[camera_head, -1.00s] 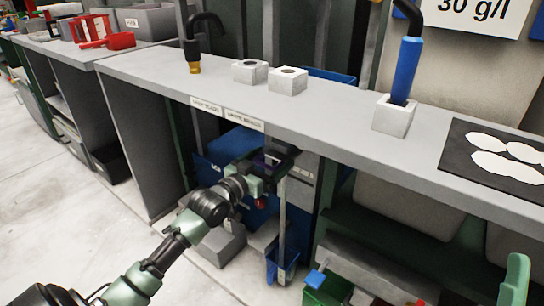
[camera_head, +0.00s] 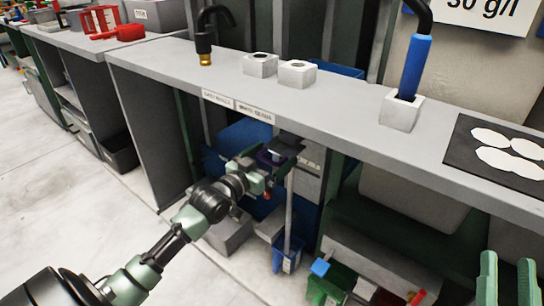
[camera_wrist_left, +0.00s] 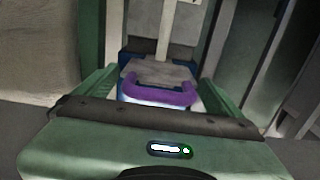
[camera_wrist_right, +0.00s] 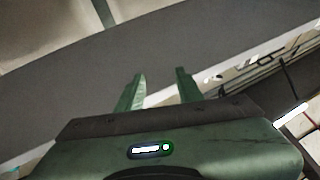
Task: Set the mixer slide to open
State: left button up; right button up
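A purple U-shaped handle (camera_wrist_left: 160,92) shows in the left wrist view on a grey and blue fixture; I cannot tell for sure that it is the mixer slide. In the head view a small purple part (camera_head: 268,157) shows below the counter. My left gripper (camera_head: 277,172) is beneath the counter's front edge, beside that part. In the left wrist view its fingers are wide apart, with the handle between or beyond them; contact cannot be told. My right gripper (camera_head: 507,275) is at the lower right of the head view, fingers apart and empty.
The grey counter (camera_head: 330,105) overhangs my left gripper. On it stand white blocks (camera_head: 297,74), a blue-handled tool in a holder (camera_head: 400,112) and a black mat (camera_head: 465,165) with white discs. Blue (camera_head: 287,254) and green (camera_head: 330,285) bins stand below.

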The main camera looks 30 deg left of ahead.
pick_arm(q)
jog(key=s+p, duration=0.2)
jog(key=s, duration=0.5)
jog(key=shift+s+a, duration=0.3)
jog(key=shift+s, duration=0.1)
pick_arm(e)
notch_tip(320, 180, down, 10)
jog(key=w+d+g+h, duration=0.1)
jog(key=g+h, duration=0.1)
jog(key=g, duration=0.3)
jog(key=shift+w+r+g, duration=0.2)
jog(key=shift+w+g, duration=0.1)
jog(key=shift+w, duration=0.1)
